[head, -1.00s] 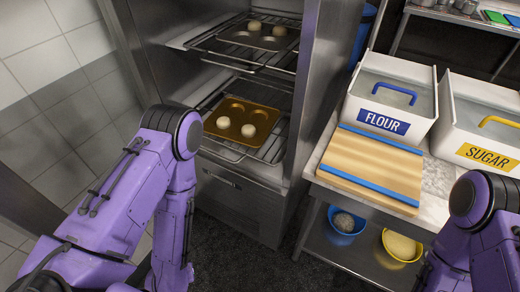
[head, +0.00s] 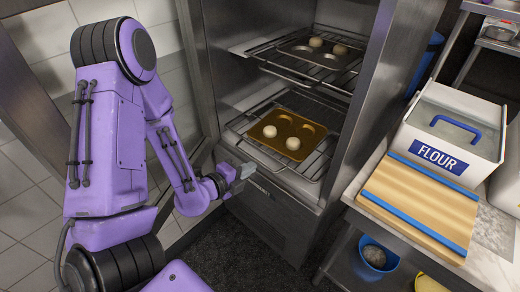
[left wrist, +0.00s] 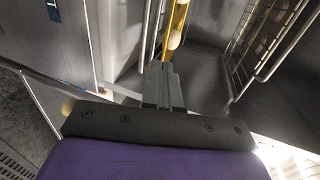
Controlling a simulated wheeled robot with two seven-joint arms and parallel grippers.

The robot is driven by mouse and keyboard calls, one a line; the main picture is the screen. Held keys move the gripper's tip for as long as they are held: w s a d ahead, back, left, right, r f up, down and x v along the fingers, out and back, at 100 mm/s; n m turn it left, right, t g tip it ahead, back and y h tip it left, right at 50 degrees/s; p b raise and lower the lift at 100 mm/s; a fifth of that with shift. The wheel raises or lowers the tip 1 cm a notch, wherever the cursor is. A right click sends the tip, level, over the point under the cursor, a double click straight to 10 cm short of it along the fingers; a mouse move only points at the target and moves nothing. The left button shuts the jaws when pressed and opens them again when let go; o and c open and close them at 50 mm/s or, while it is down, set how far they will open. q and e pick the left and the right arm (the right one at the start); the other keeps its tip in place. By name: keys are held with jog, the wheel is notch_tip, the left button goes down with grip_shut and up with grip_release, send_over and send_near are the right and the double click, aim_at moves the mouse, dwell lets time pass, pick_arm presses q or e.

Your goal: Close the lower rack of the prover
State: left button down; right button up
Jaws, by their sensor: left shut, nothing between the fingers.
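The prover (head: 385,80) is a steel cabinet with its door open at the left. Its lower rack (head: 318,160) is a wire shelf whose front bar is near the cabinet mouth; how far it is pulled out is hard to tell. A bronze tray (head: 300,119) with two dough balls lies on it. My left gripper (head: 246,171) is shut and empty, just in front of and below the rack's front left part. In the left wrist view its fingers (left wrist: 163,72) are together near the tray's yellow edge (left wrist: 181,14); contact is unclear. My right gripper is out of view.
An upper rack (head: 268,50) with another tray and dough balls sits above. At the right, a counter holds a cutting board (head: 415,205) and a flour bin (head: 490,145), with a blue bowl (head: 375,258) below. Dark floor lies free in front.

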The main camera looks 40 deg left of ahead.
pick_arm(q)
jog(key=p+x, duration=0.1)
jog(key=x, duration=0.8)
jog(key=shift+w+f, duration=0.1)
jog(key=shift+f, duration=0.05)
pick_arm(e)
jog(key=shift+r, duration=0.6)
